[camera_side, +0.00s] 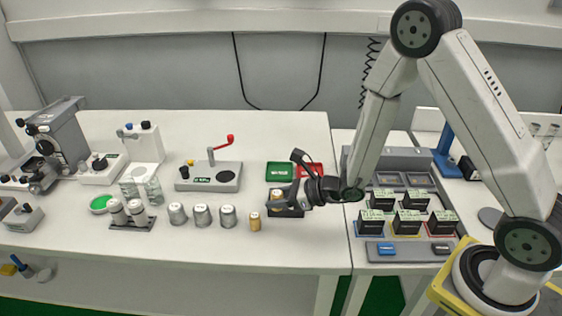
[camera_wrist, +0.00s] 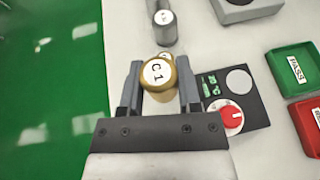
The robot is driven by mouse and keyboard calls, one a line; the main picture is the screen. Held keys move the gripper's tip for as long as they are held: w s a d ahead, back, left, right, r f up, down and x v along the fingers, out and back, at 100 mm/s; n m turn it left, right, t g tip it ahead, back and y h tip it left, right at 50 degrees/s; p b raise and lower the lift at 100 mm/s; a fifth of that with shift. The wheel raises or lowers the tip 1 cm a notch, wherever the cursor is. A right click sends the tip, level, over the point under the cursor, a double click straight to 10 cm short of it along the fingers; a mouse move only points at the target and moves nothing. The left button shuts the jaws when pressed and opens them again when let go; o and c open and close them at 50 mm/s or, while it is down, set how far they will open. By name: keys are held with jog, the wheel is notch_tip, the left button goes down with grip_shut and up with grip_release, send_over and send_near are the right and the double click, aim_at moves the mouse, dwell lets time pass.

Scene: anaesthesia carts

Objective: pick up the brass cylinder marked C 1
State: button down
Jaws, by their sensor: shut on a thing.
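The brass cylinder marked C 1 (camera_wrist: 157,74) is between the two fingers of my gripper (camera_wrist: 159,88) in the wrist view, its white marked top facing the camera. In the side view, my gripper (camera_side: 279,198) is shut on this brass cylinder (camera_side: 277,194), in front of a dark device. Its lower part is hidden there, and I cannot tell its height above the bench. A second brass cylinder (camera_side: 254,222) stands upright on the bench just left of the gripper.
Several grey cylinders (camera_side: 202,216) stand in a row to the left. A black device with a red knob (camera_wrist: 232,118) lies beside the gripper. A green tray (camera_wrist: 295,70) and a red tray (camera_wrist: 308,122) are to its right. The front bench strip is clear.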

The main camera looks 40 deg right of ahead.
jog(key=shift+r, duration=0.5)
dwell(0.4)
